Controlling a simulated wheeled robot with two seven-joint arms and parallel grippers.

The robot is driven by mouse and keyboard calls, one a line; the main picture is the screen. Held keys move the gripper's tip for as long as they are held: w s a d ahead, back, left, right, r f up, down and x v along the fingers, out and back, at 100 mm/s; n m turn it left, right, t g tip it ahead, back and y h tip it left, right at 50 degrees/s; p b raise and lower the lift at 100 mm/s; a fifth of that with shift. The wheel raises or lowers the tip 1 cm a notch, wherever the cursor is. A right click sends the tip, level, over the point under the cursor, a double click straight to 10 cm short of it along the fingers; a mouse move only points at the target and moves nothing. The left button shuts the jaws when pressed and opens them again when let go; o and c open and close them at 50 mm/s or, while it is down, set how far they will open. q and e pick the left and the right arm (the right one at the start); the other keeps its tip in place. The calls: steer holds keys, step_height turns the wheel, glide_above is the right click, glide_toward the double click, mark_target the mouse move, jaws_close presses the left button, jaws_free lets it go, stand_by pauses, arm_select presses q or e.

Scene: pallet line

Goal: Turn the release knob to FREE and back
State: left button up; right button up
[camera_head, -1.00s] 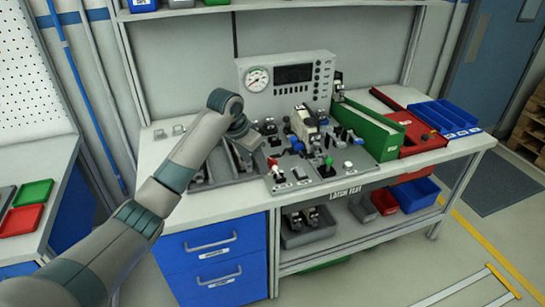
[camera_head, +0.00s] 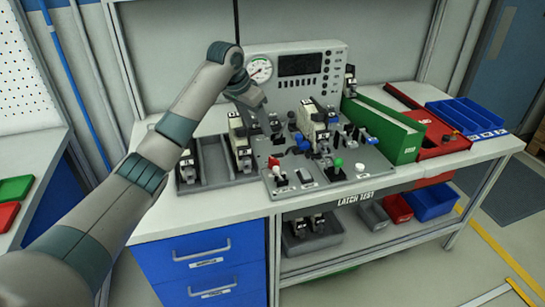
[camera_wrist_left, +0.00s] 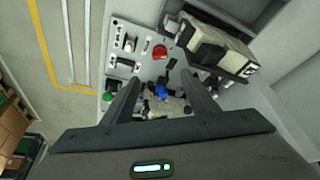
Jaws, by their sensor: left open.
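The latch test panel (camera_head: 318,184) lies on the bench and carries several small controls. A blue handle (camera_head: 300,142) on it also shows between my finger ends in the left wrist view (camera_wrist_left: 162,92). A red knob (camera_head: 273,162) and a green knob (camera_head: 338,162) stand near the panel's front. I cannot tell which control is the release knob; no FREE mark is readable. My left gripper (camera_head: 264,112) is open and empty, pointing down above the back left of the panel. It also shows in the left wrist view (camera_wrist_left: 162,82). My right gripper is out of view.
A tray (camera_head: 214,178) with latch units stands left of the panel. A gauge console (camera_head: 330,62) rises behind. A green bin (camera_head: 404,140), red box (camera_head: 440,142) and blue bins (camera_head: 465,117) line the right. Bare bench top (camera_head: 160,218) shows at front left.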

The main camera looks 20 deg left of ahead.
arm_select(q)
steer(key=p, duration=0.2)
glide_toward(274, 159)
steer(key=p+x, duration=0.1)
steer(key=x, duration=0.7)
steer(key=shift+w+a+f, duration=0.1)
steer(key=shift+w+f, duration=0.05)
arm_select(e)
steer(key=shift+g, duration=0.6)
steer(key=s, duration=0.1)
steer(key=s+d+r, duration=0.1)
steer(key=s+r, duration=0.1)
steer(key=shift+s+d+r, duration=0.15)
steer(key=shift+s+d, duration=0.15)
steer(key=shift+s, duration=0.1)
arm_select(q)
steer(key=c, duration=1.1)
